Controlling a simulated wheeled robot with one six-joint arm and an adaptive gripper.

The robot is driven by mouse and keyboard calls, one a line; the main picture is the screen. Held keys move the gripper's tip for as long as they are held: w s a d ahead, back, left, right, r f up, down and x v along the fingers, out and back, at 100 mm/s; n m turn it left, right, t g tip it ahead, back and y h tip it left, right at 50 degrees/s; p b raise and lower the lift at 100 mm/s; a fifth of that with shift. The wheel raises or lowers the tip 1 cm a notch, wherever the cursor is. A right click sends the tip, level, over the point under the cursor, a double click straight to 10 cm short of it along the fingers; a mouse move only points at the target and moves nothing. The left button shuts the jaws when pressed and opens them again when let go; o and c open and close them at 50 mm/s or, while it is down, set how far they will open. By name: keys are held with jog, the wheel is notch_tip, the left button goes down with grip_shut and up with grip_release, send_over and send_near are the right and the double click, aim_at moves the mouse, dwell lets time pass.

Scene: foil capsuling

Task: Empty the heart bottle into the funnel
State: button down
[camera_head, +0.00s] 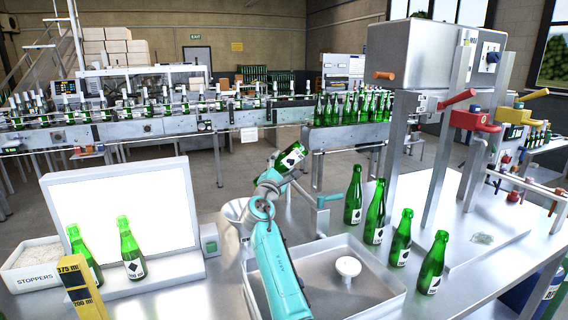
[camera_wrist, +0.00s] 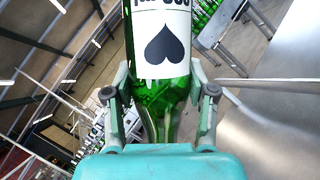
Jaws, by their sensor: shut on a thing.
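The heart bottle (camera_wrist: 165,75) is green with a white label; a black heart, point up in the wrist view, shows on it. My gripper (camera_wrist: 160,98) is shut on its neck end, one finger on each side. In the head view the bottle (camera_head: 291,158) is tilted, its body up and to the right of my gripper (camera_head: 272,178). The bottle's mouth is hidden, and I cannot tell whether any liquid flows.
A steel basin (camera_head: 385,287) with a white round piece (camera_head: 348,266) lies right of my arm. Several green bottles (camera_head: 401,240) stand to its right, near a steel machine (camera_head: 420,75). A lit panel (camera_head: 120,205) with two bottles and a stoppers box (camera_head: 30,268) stand at left.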

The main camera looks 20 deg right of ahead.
dwell(0.3)
jog(key=shift+r, duration=4.05)
